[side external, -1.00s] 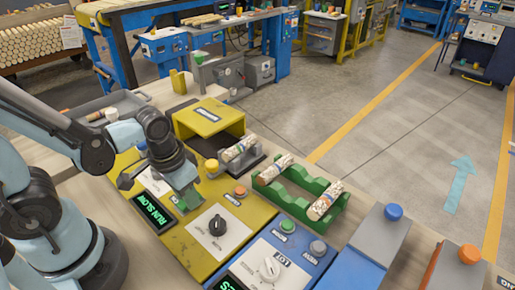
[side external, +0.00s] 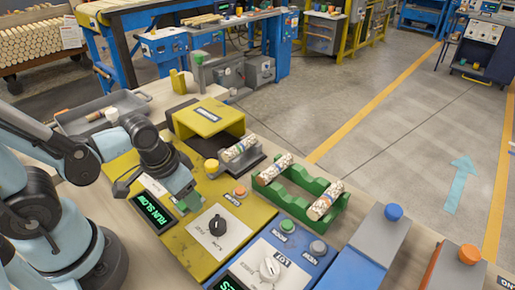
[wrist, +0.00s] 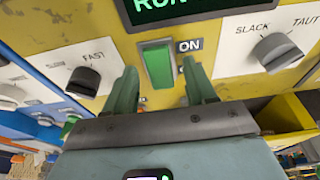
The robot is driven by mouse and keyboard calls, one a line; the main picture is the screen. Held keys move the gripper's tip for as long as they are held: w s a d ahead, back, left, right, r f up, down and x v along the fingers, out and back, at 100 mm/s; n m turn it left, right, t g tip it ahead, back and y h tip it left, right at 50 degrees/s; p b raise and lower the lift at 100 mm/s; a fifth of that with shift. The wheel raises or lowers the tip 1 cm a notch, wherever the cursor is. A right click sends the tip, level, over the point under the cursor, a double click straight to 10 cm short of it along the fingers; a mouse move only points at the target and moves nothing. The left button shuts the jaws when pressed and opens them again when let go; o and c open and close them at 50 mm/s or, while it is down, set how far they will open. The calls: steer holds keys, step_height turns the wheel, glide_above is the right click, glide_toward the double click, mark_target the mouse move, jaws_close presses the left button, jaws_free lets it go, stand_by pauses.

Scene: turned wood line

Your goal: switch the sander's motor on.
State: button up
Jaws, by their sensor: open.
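The sander's yellow panel (side external: 185,241) holds a dark display (side external: 153,213) with green text reading RUN SLOW. In the wrist view a green switch (wrist: 158,65) sits under the display (wrist: 180,8), beside a label (wrist: 189,46) reading ON. My gripper (wrist: 160,75) is open and empty, with one greenish finger on each side of the switch. In the side view my gripper (side external: 185,201) is low over the panel beside the display and hides the switch. Contact with the switch cannot be told.
A black speed knob (side external: 217,225) is right of my gripper, and a SLACK/TAUT knob (wrist: 278,52) shows in the wrist view. A yellow hood (side external: 208,117) stands behind. A green rack (side external: 300,188) holds turned pieces. A blue panel (side external: 290,252) adjoins at the right.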

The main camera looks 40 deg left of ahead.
steer(key=shift+r, duration=0.15)
steer(key=v, duration=1.1)
steer(key=shift+s+r, duration=0.15)
steer(key=shift+r, duration=0.2)
stand_by(0.3)
steer(key=w+a+t, duration=0.1)
steer(key=w+t, duration=0.3)
steer(key=w, duration=0.4)
steer(key=shift+w+a+r, duration=0.15)
steer(key=shift+w+a, duration=0.1)
steer(key=shift+w, duration=0.15)
